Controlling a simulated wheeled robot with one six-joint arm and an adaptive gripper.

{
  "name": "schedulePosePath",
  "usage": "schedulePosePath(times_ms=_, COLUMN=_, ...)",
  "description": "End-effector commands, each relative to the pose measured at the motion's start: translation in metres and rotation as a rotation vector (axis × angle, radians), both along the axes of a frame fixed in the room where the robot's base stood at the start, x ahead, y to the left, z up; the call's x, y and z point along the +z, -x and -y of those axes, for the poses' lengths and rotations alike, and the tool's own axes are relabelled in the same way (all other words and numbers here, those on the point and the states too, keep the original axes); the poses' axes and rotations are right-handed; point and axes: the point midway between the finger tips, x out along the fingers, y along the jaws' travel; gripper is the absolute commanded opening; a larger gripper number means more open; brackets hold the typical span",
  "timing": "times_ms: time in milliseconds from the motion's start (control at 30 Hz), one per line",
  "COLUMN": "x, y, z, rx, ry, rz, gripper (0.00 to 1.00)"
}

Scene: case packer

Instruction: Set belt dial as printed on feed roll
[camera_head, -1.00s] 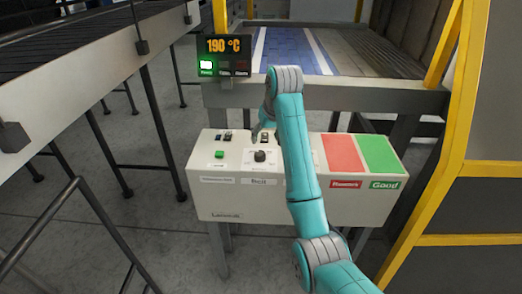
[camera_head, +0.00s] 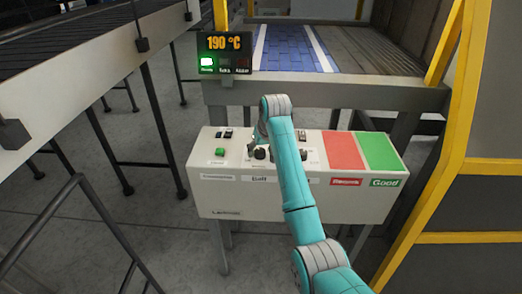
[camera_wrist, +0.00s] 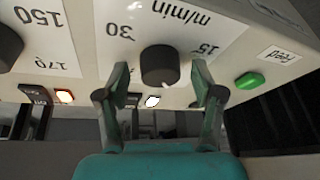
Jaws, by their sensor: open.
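The belt dial (camera_head: 260,152) is a black knob on the pale control box, above a label that seems to read "Belt". In the wrist view the dial (camera_wrist: 159,64) appears upside down, with "m/min", "30" and "15" printed around it. A small pale mark shows on its lower right edge. My gripper (camera_wrist: 160,68) is open, with one finger on each side of the dial and visible gaps between. In the head view my arm hides most of the gripper. I cannot make out a feed roll or its print.
A second dial (camera_wrist: 8,47) with "150" and "170" is at left in the wrist view. A green button (camera_wrist: 250,80) is at right. The box (camera_head: 215,197) carries red (camera_head: 345,150) and green (camera_head: 382,152) pads. A display (camera_head: 224,43) reads 190 °C. Yellow posts (camera_head: 460,110) stand at right.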

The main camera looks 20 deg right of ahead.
Motion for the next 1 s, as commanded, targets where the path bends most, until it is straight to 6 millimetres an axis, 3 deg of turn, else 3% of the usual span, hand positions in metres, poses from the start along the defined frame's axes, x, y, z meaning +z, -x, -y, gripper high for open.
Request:
schedulePosePath(times_ms=100, x=0.0, y=0.0001, z=0.0001, rx=0.0, ry=0.0, rz=0.0, gripper=0.65)
schedulePosePath(times_ms=333, x=0.0, y=0.0001, z=0.0001, rx=0.0, ry=0.0, rz=0.0, gripper=0.07)
schedulePosePath(times_ms=667, x=-0.0001, y=0.0004, z=-0.0003, rx=-0.035, ry=0.001, rz=-0.001, gripper=0.07)
schedulePosePath(times_ms=1000, x=-0.0003, y=0.0007, z=-0.0019, rx=-0.252, ry=0.001, rz=-0.001, gripper=0.07)
